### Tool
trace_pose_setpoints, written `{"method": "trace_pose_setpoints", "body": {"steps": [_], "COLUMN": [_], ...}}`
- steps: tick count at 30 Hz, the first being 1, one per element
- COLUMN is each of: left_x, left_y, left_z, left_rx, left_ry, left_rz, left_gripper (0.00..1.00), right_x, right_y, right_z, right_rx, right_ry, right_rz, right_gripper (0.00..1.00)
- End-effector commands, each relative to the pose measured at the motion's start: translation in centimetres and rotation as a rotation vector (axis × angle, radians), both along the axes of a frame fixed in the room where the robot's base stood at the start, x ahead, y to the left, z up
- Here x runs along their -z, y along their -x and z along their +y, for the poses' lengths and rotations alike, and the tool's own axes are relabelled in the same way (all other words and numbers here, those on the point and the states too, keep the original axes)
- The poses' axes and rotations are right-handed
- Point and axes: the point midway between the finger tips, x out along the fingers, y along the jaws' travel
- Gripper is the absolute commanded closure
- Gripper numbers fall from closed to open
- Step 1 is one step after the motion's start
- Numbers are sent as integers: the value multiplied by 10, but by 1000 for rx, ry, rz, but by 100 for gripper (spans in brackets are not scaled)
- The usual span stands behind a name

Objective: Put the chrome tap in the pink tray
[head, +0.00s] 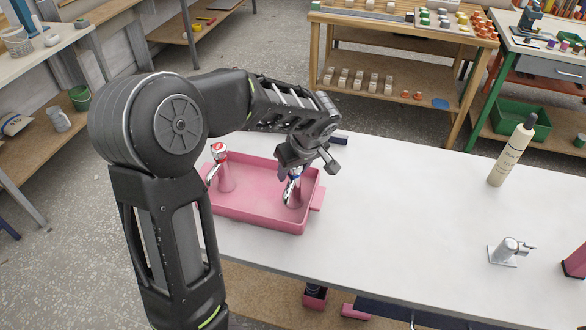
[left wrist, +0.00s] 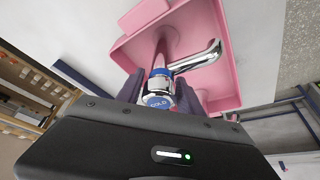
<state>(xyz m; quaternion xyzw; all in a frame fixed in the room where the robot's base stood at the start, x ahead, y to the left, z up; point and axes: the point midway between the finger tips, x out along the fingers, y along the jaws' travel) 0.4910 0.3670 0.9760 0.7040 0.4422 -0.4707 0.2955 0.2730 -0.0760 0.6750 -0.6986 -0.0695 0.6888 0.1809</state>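The pink tray (head: 258,215) lies on the white table, with a handle at each short end. A chrome tap with a blue COLD cap (head: 293,188) is inside its right part, upright or nearly so. My left gripper (head: 295,168) is above this tap and seems shut on it. In the left wrist view the tap (left wrist: 158,90) sits between the dark fingers, its spout to the right; whether its base touches the tray floor is unclear. A red-capped chrome tap (head: 224,172) stands in the tray's left part. My right gripper is not in view.
A cream bottle (head: 511,152) stands at the table's back right. A pink object (head: 575,262) is cut off at the right edge. The table's middle is clear. Wooden shelves (head: 400,70) with small parts stand behind, beyond a floor gap.

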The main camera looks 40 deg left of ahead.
Motion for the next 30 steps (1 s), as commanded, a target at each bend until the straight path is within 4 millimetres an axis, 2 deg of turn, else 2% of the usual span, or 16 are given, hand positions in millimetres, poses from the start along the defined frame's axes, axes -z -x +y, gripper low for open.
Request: {"method": "trace_pose_setpoints", "body": {"steps": [5,16,17,23,30], "left_x": [0,-6,-6,-33,-80], "left_y": [0,0,0,4,13], "left_z": [0,0,-1,-12,-29], "left_rx": [0,0,1,0,1], "left_ry": [0,0,0,0,0], "left_rz": [0,0,-2,-7,-7], "left_gripper": [42,42,42,42,42], "right_x": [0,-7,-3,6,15], "right_y": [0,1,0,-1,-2], "right_z": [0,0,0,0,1], "right_rx": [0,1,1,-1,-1], "right_ry": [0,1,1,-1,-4], "right_rz": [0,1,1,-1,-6], "right_gripper": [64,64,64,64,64]}}
